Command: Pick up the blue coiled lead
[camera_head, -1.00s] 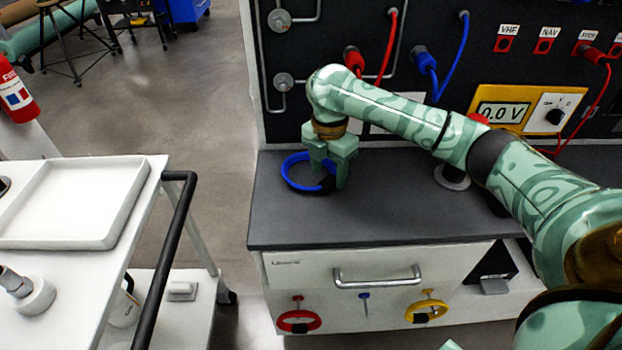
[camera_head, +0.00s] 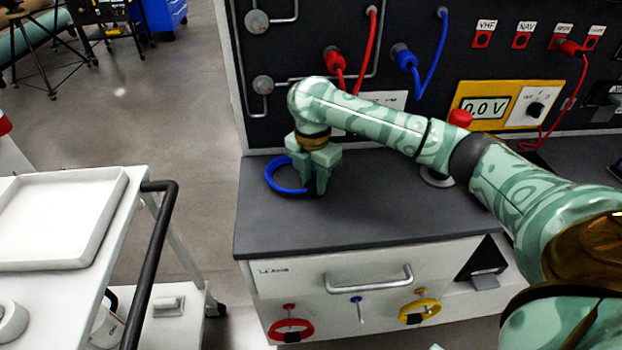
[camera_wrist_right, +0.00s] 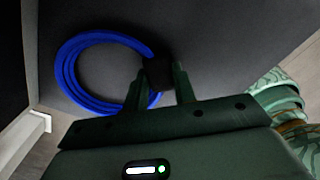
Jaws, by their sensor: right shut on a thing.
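The blue coiled lead (camera_head: 272,181) is a ring of blue cable at the left part of the dark bench top. In the right wrist view the coil (camera_wrist_right: 68,72) shows its loops, with a black wrapped part at one side between the fingers. My right gripper (camera_head: 318,190) points down at the coil's right side and is shut on that black part; it also shows in the right wrist view (camera_wrist_right: 160,80). I cannot tell whether the coil is touching the bench top. My left gripper is not in view.
The dark bench top (camera_head: 370,215) is clear in front of the gripper. A panel with red and blue plugged leads (camera_head: 405,58) stands behind it. Red (camera_head: 290,330) and yellow (camera_head: 420,308) coils hang on the bench front. A white trolley with a tray (camera_head: 60,262) stands at left.

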